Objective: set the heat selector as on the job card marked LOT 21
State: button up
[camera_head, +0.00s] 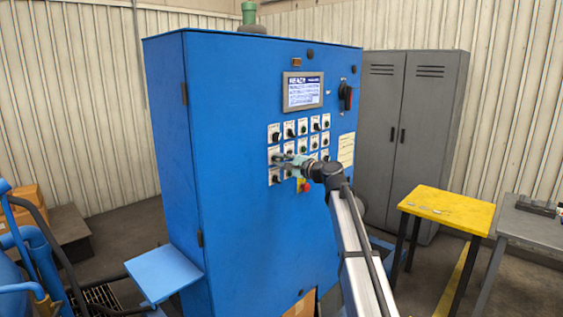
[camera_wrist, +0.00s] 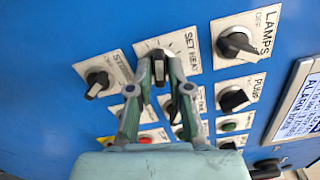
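The heat selector (camera_wrist: 159,68) is a dark knob on a white plate lettered SET HEAT (camera_wrist: 188,48) in the wrist view. My gripper (camera_wrist: 161,66) reaches to it, with one green-grey finger on each side of the knob. The fingertips are apart, and I see no clear contact with the knob. In the head view my gripper (camera_head: 290,161) is at the left part of the switch rows and hides some of them. A pale paper sheet (camera_head: 346,149) is on the right of the panel; its writing is too small to read, so I cannot tell whether it is the LOT 21 card.
The blue cabinet (camera_head: 250,220) carries several switches close together, including the LAMPS knob (camera_wrist: 238,44) and PUMP knob (camera_wrist: 233,98). A lit screen (camera_head: 303,91) is above. A red stop button (camera_head: 305,186) is just below my gripper. A yellow table (camera_head: 447,209) stands right.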

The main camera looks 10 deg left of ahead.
jog(key=shift+o, duration=0.3)
jog(key=shift+s+d, duration=0.15)
jog(key=v, duration=1.1)
jog(key=shift+s+d, duration=0.2)
